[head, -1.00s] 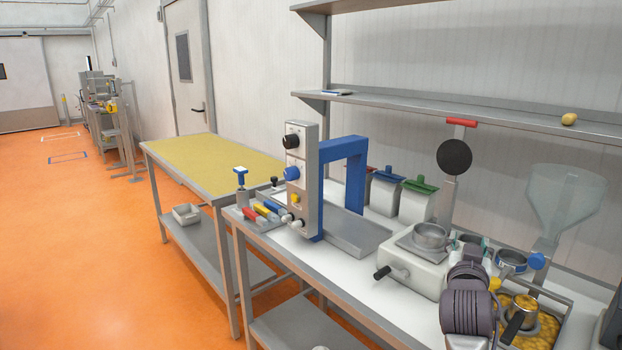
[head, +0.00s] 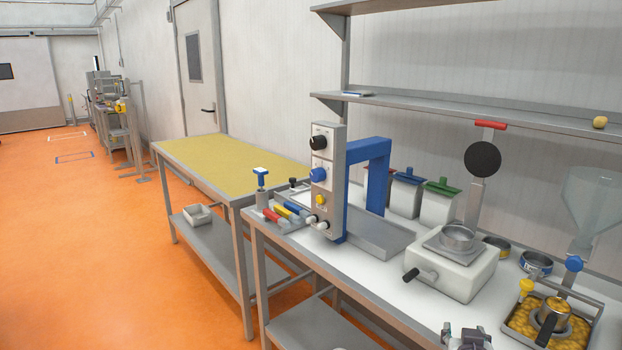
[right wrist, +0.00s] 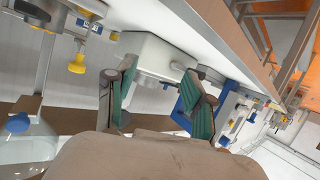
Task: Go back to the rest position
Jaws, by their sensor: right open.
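The task names no object besides my own arms. The top of my right gripper (head: 466,337) shows at the bottom edge of the head view, in front of the white bench and left of the yellow-filled tray; most of it is cut off. In the right wrist view the gripper (right wrist: 157,98) has its two green-padded fingers spread apart, with nothing between them. A white box-shaped device (right wrist: 150,55) stands beyond the fingers, apart from them. My left gripper is in neither view.
The bench holds a white device with a metal bowl (head: 450,275), a blue-and-grey machine (head: 327,185), lidded containers (head: 437,205) and a tray (head: 597,335) of yellow pieces. A shelf (head: 470,112) runs above. A yellow-topped table (head: 230,160) stands left; orange floor (head: 100,250) is open.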

